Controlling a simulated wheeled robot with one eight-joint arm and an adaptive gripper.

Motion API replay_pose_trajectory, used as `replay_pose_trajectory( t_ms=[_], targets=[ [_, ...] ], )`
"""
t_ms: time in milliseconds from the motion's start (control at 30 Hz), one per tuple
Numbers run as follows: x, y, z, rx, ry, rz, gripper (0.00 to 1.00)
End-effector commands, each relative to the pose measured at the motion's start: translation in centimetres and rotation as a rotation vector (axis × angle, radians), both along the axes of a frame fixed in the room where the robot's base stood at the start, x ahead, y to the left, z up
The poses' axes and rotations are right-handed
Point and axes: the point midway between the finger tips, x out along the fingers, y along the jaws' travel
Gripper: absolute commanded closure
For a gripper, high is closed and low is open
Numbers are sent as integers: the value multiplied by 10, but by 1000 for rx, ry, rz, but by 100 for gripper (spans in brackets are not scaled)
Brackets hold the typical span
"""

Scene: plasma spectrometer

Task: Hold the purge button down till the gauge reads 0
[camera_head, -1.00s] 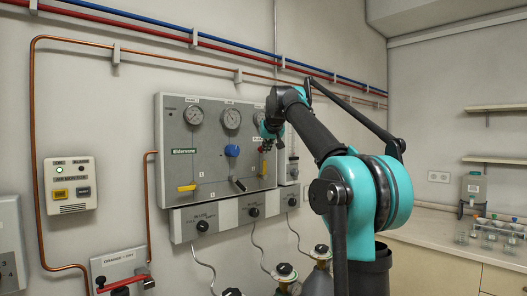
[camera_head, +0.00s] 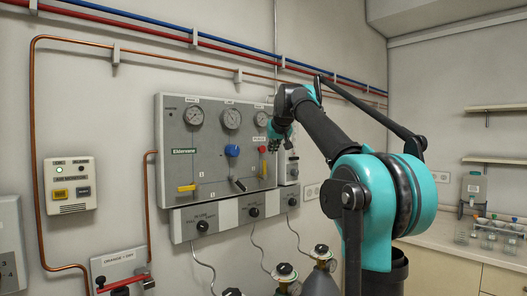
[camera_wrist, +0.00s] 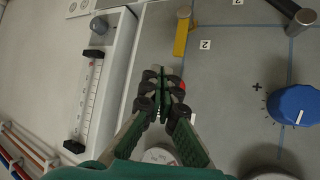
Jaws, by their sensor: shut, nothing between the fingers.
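The grey gas panel (camera_head: 215,160) hangs on the wall. Its small red purge button (camera_head: 262,149) sits under a label on the right side, with a round gauge (camera_head: 261,118) above it; the needle is too small to read. My gripper (camera_head: 275,146) is just right of the button, seemingly off the panel face. In the wrist view my gripper (camera_wrist: 160,84) is shut and empty, its tips together over the panel. A bit of red (camera_wrist: 182,85) shows right beside the fingers, mostly hidden by them. The gauge's pale rim (camera_wrist: 160,155) shows between the fingers.
A yellow lever (camera_wrist: 182,33) is close to the fingertips. A blue knob (camera_wrist: 293,105) is to the right, and a flow tube (camera_wrist: 88,100) to the left. Two more gauges (camera_head: 194,115) (camera_head: 231,118) sit along the panel's top. Gas cylinders (camera_head: 284,271) stand below.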

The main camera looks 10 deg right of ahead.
Motion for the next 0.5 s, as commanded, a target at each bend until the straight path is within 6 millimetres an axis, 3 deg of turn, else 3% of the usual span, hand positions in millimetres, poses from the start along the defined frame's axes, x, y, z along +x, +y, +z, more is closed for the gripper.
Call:
replay_pose_trajectory(
  t_ms=[300,500],
  targets=[
    [-22,-16,0,1,0,-1,100],
    [-24,-17,0,0,0,0,100]
  ],
)
